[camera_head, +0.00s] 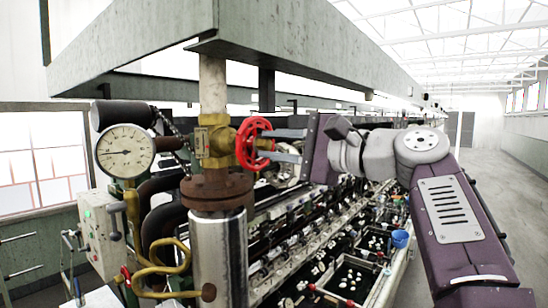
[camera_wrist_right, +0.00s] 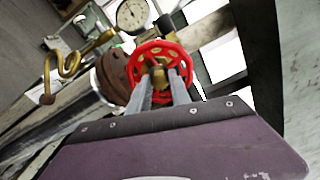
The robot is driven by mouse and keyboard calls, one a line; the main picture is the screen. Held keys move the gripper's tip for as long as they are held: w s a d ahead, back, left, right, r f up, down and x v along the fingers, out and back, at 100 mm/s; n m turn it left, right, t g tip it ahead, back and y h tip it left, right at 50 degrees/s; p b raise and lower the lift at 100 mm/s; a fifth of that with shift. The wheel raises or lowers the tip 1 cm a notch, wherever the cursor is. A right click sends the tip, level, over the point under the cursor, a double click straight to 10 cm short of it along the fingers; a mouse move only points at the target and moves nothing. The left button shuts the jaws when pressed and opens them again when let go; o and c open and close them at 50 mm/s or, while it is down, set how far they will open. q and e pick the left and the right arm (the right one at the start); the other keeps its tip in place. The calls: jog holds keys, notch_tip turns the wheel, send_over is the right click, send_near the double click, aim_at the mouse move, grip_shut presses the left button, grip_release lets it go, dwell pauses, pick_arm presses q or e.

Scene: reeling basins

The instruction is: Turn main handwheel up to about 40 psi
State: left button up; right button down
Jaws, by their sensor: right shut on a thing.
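The main handwheel (camera_head: 243,143) is a red spoked wheel on a brass valve (camera_head: 216,141), atop a rusty flanged pipe. In the right wrist view the handwheel (camera_wrist_right: 163,46) faces the camera, with its brass hub at the centre. My right gripper (camera_head: 274,145) comes in from the right and is shut on the handwheel, its two fingers on either side of the hub. The fingertips are partly hidden by the wheel. A round white pressure gauge (camera_head: 126,151) stands left of the valve; its needle points roughly left, but the numbers are too small to read. My left gripper is not in view.
A grey beam (camera_head: 290,35) runs overhead, close above the valve and my right arm. A shiny metal cylinder (camera_head: 219,262) stands below the flange. Reeling basins (camera_head: 345,275) lie below my right arm. Open floor (camera_head: 480,150) lies at the right.

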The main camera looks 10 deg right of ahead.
jog(key=n+b, duration=0.1)
jog(key=n, duration=0.2)
jog(key=shift+f+n, duration=0.1)
jog(key=shift+n, duration=0.3)
jog(key=n, duration=0.3)
jog(key=shift+n+b, duration=0.3)
jog(key=n, duration=0.3)
jog(key=shift+n+b, duration=0.3)
jog(key=n, duration=0.3)
jog(key=shift+r, duration=0.25)
